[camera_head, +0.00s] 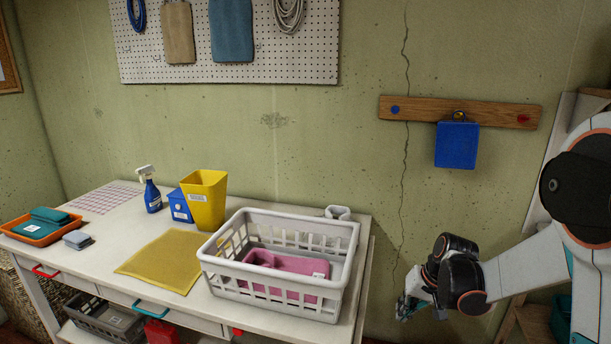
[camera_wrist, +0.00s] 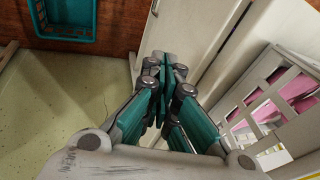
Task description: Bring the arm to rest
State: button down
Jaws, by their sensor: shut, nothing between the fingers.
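My gripper (camera_head: 408,306) is at the lower right in the head view, in front of the green wall and to the right of the table. My arm reaches in to it from the right edge. In the wrist view my gripper (camera_wrist: 172,72) has its teal fingers shut together, with nothing between them. It is apart from the white basket (camera_head: 340,270), whose side also shows at the right of the wrist view (camera_wrist: 262,112).
The white table (camera_head: 120,250) holds the basket with a pink cloth (camera_head: 300,276), a yellow bin (camera_head: 205,200), a spray bottle (camera_head: 150,190) and an orange tray (camera_head: 38,238). A teal crate (camera_wrist: 65,37) is on the floor.

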jog(key=s+a+r+t+h, duration=0.15)
jog(key=s+a+r, duration=0.25)
jog(key=s+r, duration=0.8)
jog(key=s+a+r+n+t, duration=0.1)
jog(key=s+r, duration=0.1)
jog(key=s, duration=0.5)
jog(key=s+a+r+n+t+h, duration=0.1)
jog(key=s+r, duration=0.2)
jog(key=s, duration=0.4)
jog(key=shift+t, duration=0.25)
